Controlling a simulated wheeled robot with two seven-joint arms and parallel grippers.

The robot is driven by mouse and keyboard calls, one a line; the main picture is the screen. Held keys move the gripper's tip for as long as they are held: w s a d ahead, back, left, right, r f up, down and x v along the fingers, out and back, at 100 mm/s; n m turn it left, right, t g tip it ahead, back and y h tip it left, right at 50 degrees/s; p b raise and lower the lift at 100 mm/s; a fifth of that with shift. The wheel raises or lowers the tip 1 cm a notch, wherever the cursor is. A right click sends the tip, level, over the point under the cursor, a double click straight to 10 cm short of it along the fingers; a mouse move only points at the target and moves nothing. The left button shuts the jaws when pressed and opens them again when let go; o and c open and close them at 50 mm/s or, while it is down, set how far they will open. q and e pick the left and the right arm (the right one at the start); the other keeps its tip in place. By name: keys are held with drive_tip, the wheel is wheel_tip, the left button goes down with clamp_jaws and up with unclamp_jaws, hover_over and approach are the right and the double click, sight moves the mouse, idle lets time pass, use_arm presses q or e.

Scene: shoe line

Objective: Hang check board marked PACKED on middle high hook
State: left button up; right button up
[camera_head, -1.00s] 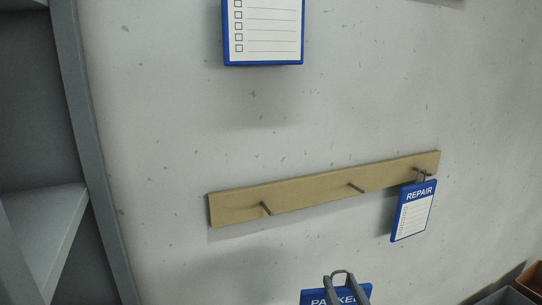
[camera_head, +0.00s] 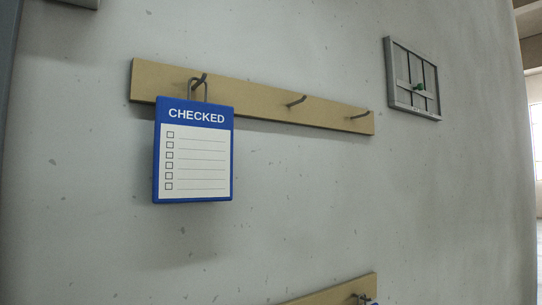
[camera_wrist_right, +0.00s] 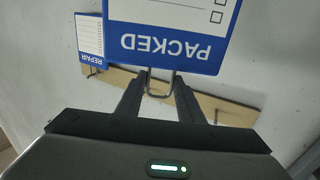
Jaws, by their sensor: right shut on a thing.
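The check board marked PACKED (camera_wrist_right: 170,40), blue with a white checklist, appears upside down in the right wrist view. My right gripper (camera_wrist_right: 160,86) is shut on its wire loop, with the board beyond the fingertips. Its upper part is cut off by the frame. In the head view, the high rail (camera_head: 250,95) carries three hooks. The middle high hook (camera_head: 297,102) is bare. A check board marked CHECKED (camera_head: 194,150) hangs by its loop on the left hook. The right hook (camera_head: 360,115) is bare. Neither gripper shows in the head view.
A low rail (camera_head: 335,292) shows at the bottom of the head view, and a rail also shows behind the fingers in the wrist view. A REPAIR board (camera_wrist_right: 90,40) hangs there at left. A grey wall frame (camera_head: 413,80) is right of the high rail.

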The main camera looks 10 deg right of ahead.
drive_tip(key=shift+s, duration=0.1)
idle(0.4)
drive_tip(key=s+f, duration=0.3)
drive_tip(key=s, duration=0.6)
drive_tip(key=shift+s+f, duration=0.2)
drive_tip(key=shift+f, duration=0.05)
